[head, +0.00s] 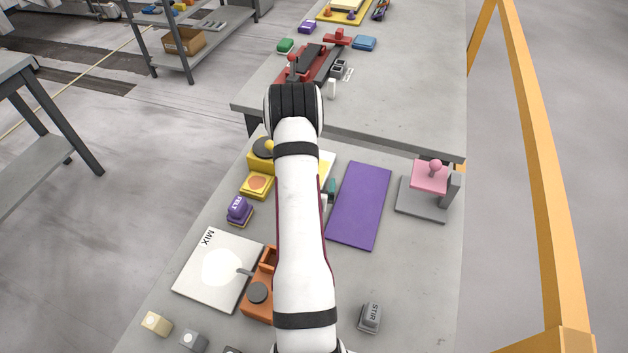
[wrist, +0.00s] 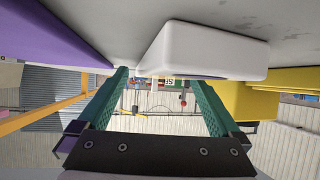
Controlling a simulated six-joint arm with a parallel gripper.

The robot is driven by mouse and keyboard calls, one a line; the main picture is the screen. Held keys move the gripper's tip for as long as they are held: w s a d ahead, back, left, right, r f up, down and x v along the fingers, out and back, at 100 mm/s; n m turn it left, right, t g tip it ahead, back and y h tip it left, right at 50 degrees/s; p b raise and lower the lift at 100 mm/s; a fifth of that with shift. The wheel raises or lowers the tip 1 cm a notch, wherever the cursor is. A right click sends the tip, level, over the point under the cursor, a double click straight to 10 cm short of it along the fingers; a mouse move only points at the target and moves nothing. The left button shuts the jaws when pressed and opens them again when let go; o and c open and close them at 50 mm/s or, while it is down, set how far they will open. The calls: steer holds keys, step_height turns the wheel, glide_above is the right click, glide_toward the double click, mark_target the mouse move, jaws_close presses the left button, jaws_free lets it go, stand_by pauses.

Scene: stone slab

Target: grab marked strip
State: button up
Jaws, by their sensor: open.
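My gripper shows in the wrist view (wrist: 160,95) with its two green fingers spread wide apart. A white block (wrist: 205,52) lies just beyond the fingertips, overlapping them in the picture; I cannot tell whether it touches them. A small dark-lettered mark (wrist: 169,80) shows by the block's lower edge, too small to read. In the head view my arm hides most of the gripper; one green finger (head: 331,187) shows left of the purple mat (head: 359,205). I cannot tell for sure which thing is the marked strip.
A yellow block (wrist: 285,95) is right of the white block in the wrist view. The slab also holds a purple FELT block (head: 239,210), a MIX board (head: 203,290), an orange unit (head: 258,305), a grey STIR block (head: 370,317) and a pink-topped stand (head: 430,178).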

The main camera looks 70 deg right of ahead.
steer(key=shift+d+f, duration=0.15)
steer(key=shift+d, duration=0.05)
jaws_close()
stand_by(0.4)
